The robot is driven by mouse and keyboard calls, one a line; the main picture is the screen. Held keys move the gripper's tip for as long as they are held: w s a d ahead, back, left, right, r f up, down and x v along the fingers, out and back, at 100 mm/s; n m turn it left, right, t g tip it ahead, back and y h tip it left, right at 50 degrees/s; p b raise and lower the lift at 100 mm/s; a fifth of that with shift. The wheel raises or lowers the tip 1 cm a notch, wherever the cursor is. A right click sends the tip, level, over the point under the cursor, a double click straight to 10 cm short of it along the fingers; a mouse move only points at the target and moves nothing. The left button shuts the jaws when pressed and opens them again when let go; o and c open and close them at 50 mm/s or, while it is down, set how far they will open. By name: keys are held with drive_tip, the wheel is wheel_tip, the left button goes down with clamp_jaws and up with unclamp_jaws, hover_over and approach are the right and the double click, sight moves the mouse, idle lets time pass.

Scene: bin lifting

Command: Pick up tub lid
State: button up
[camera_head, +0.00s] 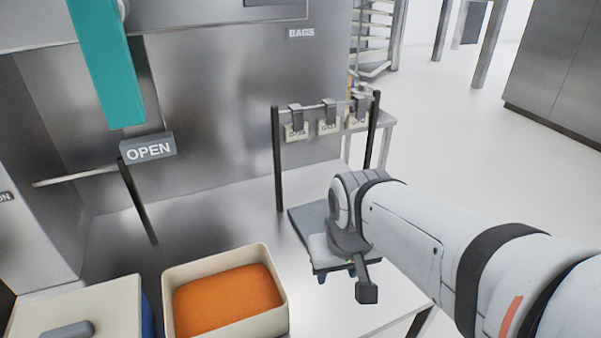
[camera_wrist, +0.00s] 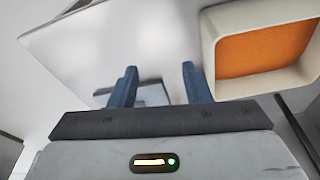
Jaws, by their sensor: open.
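A cream lid (camera_head: 105,300) with a grey handle (camera_head: 68,330) lies at the lower left of the head view, on a tub whose blue side (camera_head: 148,312) shows at the right. The picture's bottom edge cuts it off. An open cream tub (camera_head: 282,308) with orange contents (camera_head: 228,298) stands to its right; it also shows in the wrist view (camera_wrist: 208,55). My gripper (camera_wrist: 159,82) is open, with nothing between its blue fingers. It is above the table, right of the open tub and well apart from the lid. The lid is not clearly visible in the wrist view.
A rack (camera_head: 277,165) with hanging tags stands behind my arm. An OPEN sign (camera_head: 148,148) on a bar and a teal hanging panel (camera_head: 108,70) are above the tubs. The metal table (camera_head: 225,215) is bare between the tubs and rack.

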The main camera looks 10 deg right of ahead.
drive_tip(key=shift+o, duration=0.4)
drive_tip(key=w+d+r+m+p, duration=0.1)
drive_tip(key=w+m+p, duration=0.1)
drive_tip(key=w, duration=0.4)
drive_tip(key=w+d+r+m+g+p, duration=0.1)
drive_tip(key=w+d+m+p, duration=0.1)
drive_tip(key=w, duration=0.4)
drive_tip(key=shift+w+r+m, duration=0.25)
drive_tip(key=shift+r+m, duration=0.1)
drive_tip(key=shift+m, duration=0.35)
drive_tip(key=w+d+f+m+p, duration=0.2)
drive_tip(key=w+d+f+m, duration=0.1)
drive_tip(key=w, duration=0.3)
drive_tip(key=w+d+f+m+g+p, duration=0.1)
drive_tip(key=w+d+f+m+p, duration=0.1)
drive_tip(key=w+d+f+m, duration=0.1)
drive_tip(key=w+d+f+m+p, duration=0.2)
drive_tip(key=w+f, duration=0.4)
drive_tip(key=w, duration=0.3)
drive_tip(key=shift+w+d+m+g, duration=0.35)
drive_tip(key=shift+d+m, duration=0.3)
drive_tip(key=shift+m, duration=0.55)
drive_tip(key=f+p, duration=0.1)
drive_tip(key=f, duration=0.2)
drive_tip(key=f+p, duration=0.1)
drive_tip(key=f, duration=0.3)
drive_tip(key=shift+a, duration=0.2)
drive_tip(key=shift+f+p, duration=0.3)
drive_tip(key=shift+f, duration=0.2)
drive_tip(key=shift+c, duration=0.4)
